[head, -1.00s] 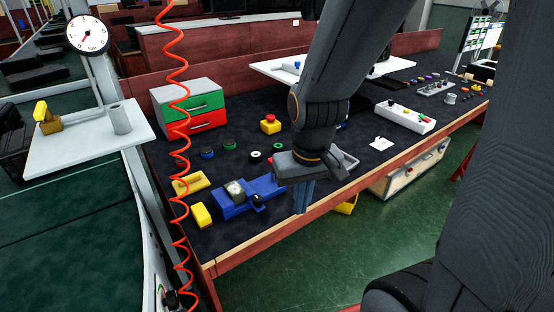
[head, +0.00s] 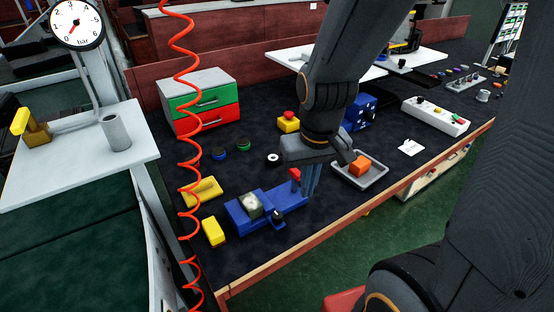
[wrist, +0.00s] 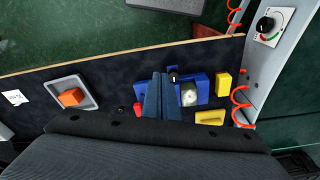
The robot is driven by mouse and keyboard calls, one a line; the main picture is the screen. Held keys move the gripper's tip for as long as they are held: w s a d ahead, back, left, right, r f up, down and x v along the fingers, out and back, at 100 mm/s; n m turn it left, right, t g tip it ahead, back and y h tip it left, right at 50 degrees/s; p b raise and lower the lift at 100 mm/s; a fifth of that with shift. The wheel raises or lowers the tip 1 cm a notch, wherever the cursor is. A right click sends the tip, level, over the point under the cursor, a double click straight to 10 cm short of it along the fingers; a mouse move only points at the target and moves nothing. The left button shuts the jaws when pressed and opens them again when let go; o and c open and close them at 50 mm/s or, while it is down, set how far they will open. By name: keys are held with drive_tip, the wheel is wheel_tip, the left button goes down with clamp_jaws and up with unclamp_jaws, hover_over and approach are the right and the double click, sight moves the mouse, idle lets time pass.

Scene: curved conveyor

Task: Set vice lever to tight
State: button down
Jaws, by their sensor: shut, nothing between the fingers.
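The blue vice (head: 292,197) lies on the dark bench top near its front left. A block with a pale round top (head: 250,205) sits in it. A black-knobbed lever (head: 277,216) is at the vice's front side; the knob also shows in the wrist view (wrist: 173,75). My gripper (head: 311,193) points down at the right end of the vice, its blue-grey fingers shut and empty. In the wrist view the fingers (wrist: 159,77) overlap part of the vice (wrist: 203,83), just left of the knob. I cannot tell whether they touch it.
A small red object (head: 294,174) is beside my fingers. Yellow blocks (head: 213,231) lie left of the vice. A grey tray (head: 378,174) with an orange block (head: 360,165) is to the right. A red coiled hose (head: 188,150) hangs at left.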

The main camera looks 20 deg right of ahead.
drive_tip(key=shift+w+d, duration=0.15)
drive_tip(key=shift+d, duration=0.05)
drive_tip(key=n+t+h+b, duration=0.2)
drive_tip(key=n+h+b, duration=0.55)
drive_tip(key=n, duration=1.45)
approach(291, 174)
drive_tip(key=a+r+h+p, duration=0.1)
drive_tip(key=a+r+h, duration=0.1)
drive_tip(key=a, duration=0.2)
drive_tip(key=shift+s+r+y, duration=0.25)
drive_tip(key=shift+s+r, duration=0.05)
drive_tip(key=shift+s, duration=0.05)
drive_tip(key=p+x, duration=0.1)
drive_tip(key=x, duration=0.9)
drive_tip(key=shift+s+f+p, duration=0.1)
drive_tip(key=shift+s+p, duration=0.1)
drive_tip(key=shift+p, duration=0.2)
